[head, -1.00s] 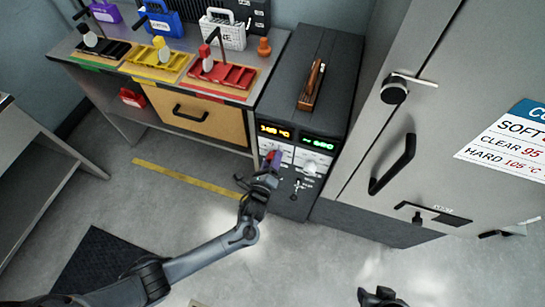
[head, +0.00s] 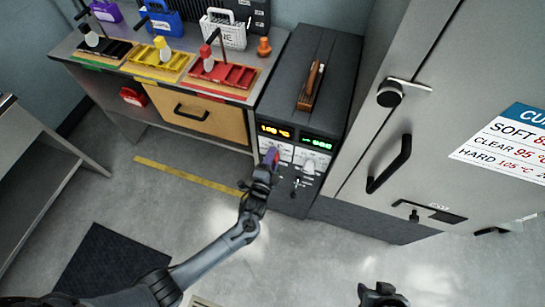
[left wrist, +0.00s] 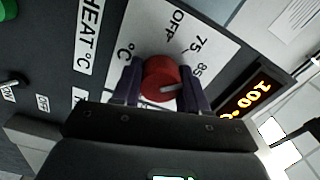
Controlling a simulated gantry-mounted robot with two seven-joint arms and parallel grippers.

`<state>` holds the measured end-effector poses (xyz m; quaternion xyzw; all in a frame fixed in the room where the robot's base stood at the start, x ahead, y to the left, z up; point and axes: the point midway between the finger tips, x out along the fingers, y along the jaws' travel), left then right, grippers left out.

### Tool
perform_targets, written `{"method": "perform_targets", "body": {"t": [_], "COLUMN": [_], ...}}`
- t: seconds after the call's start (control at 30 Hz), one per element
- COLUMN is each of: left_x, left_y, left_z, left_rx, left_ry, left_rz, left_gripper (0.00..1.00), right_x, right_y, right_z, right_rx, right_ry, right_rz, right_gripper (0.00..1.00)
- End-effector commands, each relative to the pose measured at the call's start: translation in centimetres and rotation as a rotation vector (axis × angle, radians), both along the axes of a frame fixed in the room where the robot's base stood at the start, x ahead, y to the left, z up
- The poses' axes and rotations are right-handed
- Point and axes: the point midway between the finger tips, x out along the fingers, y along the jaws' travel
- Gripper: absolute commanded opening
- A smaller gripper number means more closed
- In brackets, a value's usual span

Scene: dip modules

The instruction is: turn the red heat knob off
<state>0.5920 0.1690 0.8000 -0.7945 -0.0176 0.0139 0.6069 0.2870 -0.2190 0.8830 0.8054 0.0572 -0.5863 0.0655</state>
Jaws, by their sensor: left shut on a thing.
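The red heat knob (left wrist: 160,78) is on a white dial plate (left wrist: 208,25) marked OFF, 75 and 85, beside the word HEAT. Its white pointer line is turned away from OFF, toward the display side. My left gripper (left wrist: 160,75) has its two purple fingers on either side of the knob and is shut on it. In the head view my left gripper (head: 271,160) is at the front of the dark control cabinet (head: 325,60), covering most of the knob. My right gripper (head: 381,294) is at the bottom edge, away from the cabinet; its jaws are unclear.
An orange display (left wrist: 245,98) beside the dial reads about 100 °C. A green display (head: 318,143) and a pale knob (head: 308,167) are to its right. A grey tall cabinet (head: 440,100) stands at right and a workbench (head: 180,75) at left. Open floor lies in front.

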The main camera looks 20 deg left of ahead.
Motion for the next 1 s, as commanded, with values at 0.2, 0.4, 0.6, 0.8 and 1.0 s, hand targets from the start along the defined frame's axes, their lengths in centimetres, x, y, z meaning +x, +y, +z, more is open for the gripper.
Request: {"method": "perform_targets", "body": {"t": [0.2,0.4,0.6,0.8,1.0], "left_x": [-0.08,-0.09,-0.05,-0.02,-0.02], "left_y": [-0.11,-0.09,-0.07,-0.02,-0.03], "left_z": [-0.09,-0.05,0.07,0.13,0.21], "left_rx": [-0.206,-0.397,-0.585,-0.763,-0.906], "left_ry": [-0.005,-0.014,-0.024,-0.032,-0.041], "left_rz": [-0.001,0.0,0.0,0.0,-0.001], "left_gripper": [0.13,0.13,0.13,0.13,0.13], "right_x": [0.0,0.01,0.02,0.01,0.01], "right_y": [0.05,0.16,0.24,0.24,0.22], "right_z": [0.21,0.35,0.47,0.55,0.61], "right_rx": [0.002,0.007,0.011,0.011,0.009], "right_ry": [0.0,0.0,0.001,0.001,0.0], "right_rz": [-0.002,-0.004,-0.007,-0.007,-0.006], "right_gripper": [0.43,0.43,0.43,0.43,0.43]}}
